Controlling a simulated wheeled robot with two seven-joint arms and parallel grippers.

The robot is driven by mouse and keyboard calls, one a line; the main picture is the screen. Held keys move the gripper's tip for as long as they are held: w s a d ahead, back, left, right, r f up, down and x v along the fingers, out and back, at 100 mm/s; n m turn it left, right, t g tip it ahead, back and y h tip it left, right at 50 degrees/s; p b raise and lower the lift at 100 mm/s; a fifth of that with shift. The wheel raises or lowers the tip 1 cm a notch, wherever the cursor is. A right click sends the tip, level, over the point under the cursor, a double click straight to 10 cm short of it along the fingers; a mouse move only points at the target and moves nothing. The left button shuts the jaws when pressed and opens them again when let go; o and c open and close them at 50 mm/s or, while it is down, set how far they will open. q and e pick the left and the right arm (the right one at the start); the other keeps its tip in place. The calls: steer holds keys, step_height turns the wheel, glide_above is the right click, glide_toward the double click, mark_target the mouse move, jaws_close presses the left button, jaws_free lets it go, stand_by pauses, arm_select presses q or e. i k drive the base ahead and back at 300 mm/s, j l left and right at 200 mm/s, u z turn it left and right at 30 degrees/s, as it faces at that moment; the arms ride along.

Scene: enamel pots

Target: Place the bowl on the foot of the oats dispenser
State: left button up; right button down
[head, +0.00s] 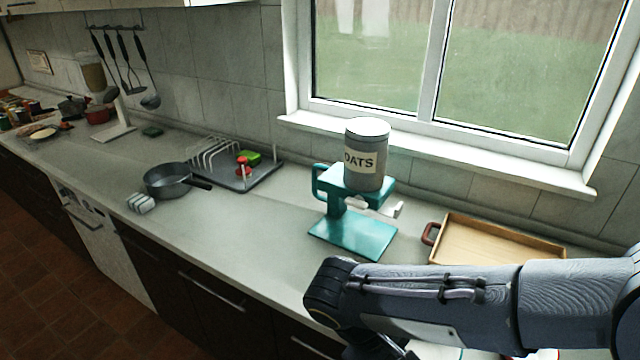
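The oats dispenser has a grey canister (366,160) with a white lid and an OATS label. The canister sits on a teal stand (336,205) with a handle on its left and a pale lever on its right. Its foot (352,236) is a flat teal plate on the counter, and the part I see is bare. I cannot make out a bowl. My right arm comes in from the right across the front and bends down out of the picture, so its gripper does not show. My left gripper is not in view either.
A wooden tray (497,243) with red handles lies right of the dispenser. A dish rack (240,177), a dark pan (167,180) and a striped cloth-like item (141,203) are to the left. Pale and red pieces below my arm are mostly hidden. Counter left of the foot is clear.

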mark_target(362, 233)
steer(key=k, duration=0.85)
